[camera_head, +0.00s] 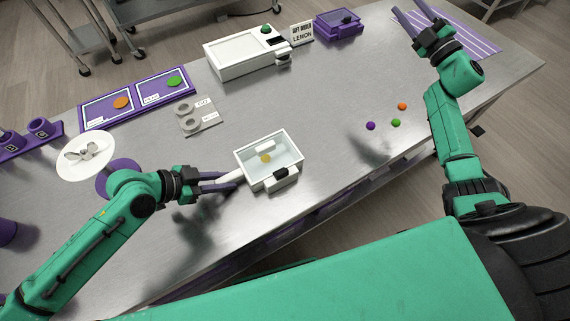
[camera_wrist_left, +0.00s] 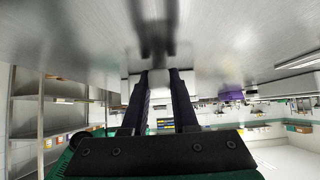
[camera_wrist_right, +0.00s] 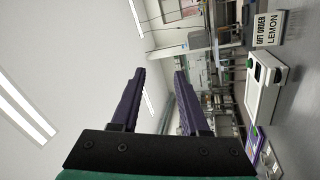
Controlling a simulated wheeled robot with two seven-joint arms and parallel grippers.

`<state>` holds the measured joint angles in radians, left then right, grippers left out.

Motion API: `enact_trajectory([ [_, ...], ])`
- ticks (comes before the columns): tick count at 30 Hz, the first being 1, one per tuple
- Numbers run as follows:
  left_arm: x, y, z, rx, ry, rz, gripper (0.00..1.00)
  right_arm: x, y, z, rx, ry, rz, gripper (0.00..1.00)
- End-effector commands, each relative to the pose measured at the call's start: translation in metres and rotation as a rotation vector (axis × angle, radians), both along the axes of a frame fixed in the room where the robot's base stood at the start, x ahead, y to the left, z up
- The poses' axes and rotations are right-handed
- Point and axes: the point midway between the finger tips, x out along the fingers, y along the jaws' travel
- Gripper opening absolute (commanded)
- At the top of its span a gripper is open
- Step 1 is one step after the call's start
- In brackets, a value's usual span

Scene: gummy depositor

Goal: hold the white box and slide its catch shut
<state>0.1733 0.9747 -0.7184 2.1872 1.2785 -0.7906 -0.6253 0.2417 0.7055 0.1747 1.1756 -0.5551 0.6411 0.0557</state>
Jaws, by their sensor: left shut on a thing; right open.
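The white box (camera_head: 298,155) with a clear top sits on the metal table, a yellow piece visible inside. Its catch appears to be the white block with a dark part (camera_head: 282,178) on the near side; I cannot tell whether it is fully shut. My left gripper (camera_head: 236,179) is shut on the white handle at the box's left side. In the left wrist view the fingers (camera_wrist_left: 160,80) reach a pale, blurred shape, and the box is hard to make out. My right gripper (camera_head: 412,14) is open and empty, raised at the far right, away from the box; its fingers (camera_wrist_right: 155,85) are spread.
Orange, green and purple gummies (camera_head: 396,123) lie right of the box. Behind stand a white machine (camera_head: 238,60), a lemon order sign (camera_head: 301,33), a purple box (camera_head: 338,24) and a striped purple mat (camera_head: 470,35). Purple trays (camera_head: 108,108) and a white label plate (camera_head: 207,122) lie left.

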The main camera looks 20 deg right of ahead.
Motion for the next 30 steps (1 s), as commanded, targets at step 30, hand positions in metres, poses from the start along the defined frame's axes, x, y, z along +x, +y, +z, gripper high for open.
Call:
enact_trajectory([
  [30,0.000,0.000,0.000,0.000,-0.001,-0.001,0.00,-0.229,0.355,-0.154,-2.155,-1.332,1.724,0.45],
])
